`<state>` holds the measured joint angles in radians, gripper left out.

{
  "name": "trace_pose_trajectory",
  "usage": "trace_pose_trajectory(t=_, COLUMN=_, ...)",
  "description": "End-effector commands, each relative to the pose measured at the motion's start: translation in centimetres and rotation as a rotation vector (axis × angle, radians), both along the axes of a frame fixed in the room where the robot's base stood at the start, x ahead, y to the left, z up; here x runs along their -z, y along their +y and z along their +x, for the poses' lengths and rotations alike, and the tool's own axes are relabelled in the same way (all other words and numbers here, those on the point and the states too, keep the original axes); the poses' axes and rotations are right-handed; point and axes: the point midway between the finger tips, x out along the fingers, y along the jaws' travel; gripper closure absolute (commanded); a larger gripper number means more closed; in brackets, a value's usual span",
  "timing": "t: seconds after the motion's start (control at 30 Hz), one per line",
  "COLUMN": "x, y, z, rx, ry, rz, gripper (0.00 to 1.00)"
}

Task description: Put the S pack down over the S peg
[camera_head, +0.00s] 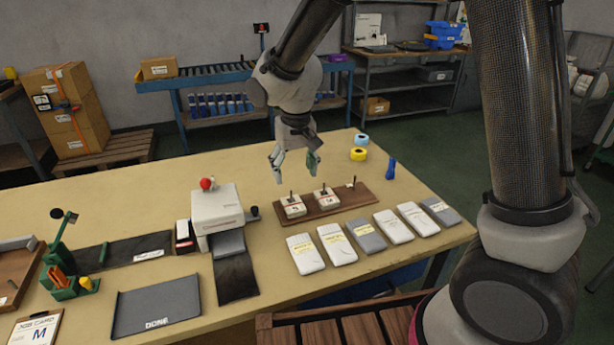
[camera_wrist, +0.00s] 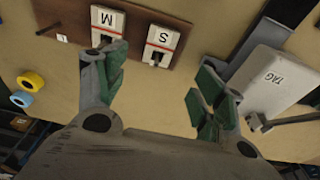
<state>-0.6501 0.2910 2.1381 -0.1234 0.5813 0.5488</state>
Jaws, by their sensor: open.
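The S pack (camera_head: 293,207) is white with a red line and lies on the brown peg board (camera_head: 340,209) at its left end. The dark S peg (camera_head: 291,195) stands up through it. In the wrist view the S pack (camera_wrist: 162,42) reads upside down, and its peg shows in a slot near its lower end. My gripper (camera_head: 296,172) is open and empty, above and behind the board, apart from the pack. Its green fingers (camera_wrist: 165,95) are spread wide in the wrist view, with bare table between them.
The M pack (camera_head: 326,197) sits on the middle peg. The right peg (camera_head: 352,182) is bare. Several packs (camera_head: 337,244) lie in a row in front. The white tag machine (camera_head: 216,214) stands left. Yellow and blue tape rolls (camera_head: 359,154) lie behind right.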

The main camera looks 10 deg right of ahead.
Motion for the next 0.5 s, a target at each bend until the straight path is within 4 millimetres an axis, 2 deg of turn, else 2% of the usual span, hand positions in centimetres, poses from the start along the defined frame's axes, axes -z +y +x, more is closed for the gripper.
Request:
trace_pose_trajectory(t=0.17, x=-0.3, y=0.0, z=-0.1, rx=0.000, ry=0.000, rz=0.000, gripper=0.31)
trace_pose_trajectory(t=0.27, x=-1.1, y=-0.8, z=-0.1, rx=0.007, ry=-0.005, rz=0.004, gripper=0.31)
trace_pose_trajectory(t=0.37, x=-3.6, y=-3.9, z=-0.5, rx=0.029, ry=-0.023, rz=0.014, gripper=0.31)
trace_pose_trajectory(t=0.47, x=-7.6, y=-9.1, z=-1.9, rx=0.062, ry=-0.052, rz=0.026, gripper=0.31)
trace_pose_trajectory(t=0.5, x=-9.2, y=-11.5, z=-3.0, rx=0.076, ry=-0.066, rz=0.030, gripper=0.31)
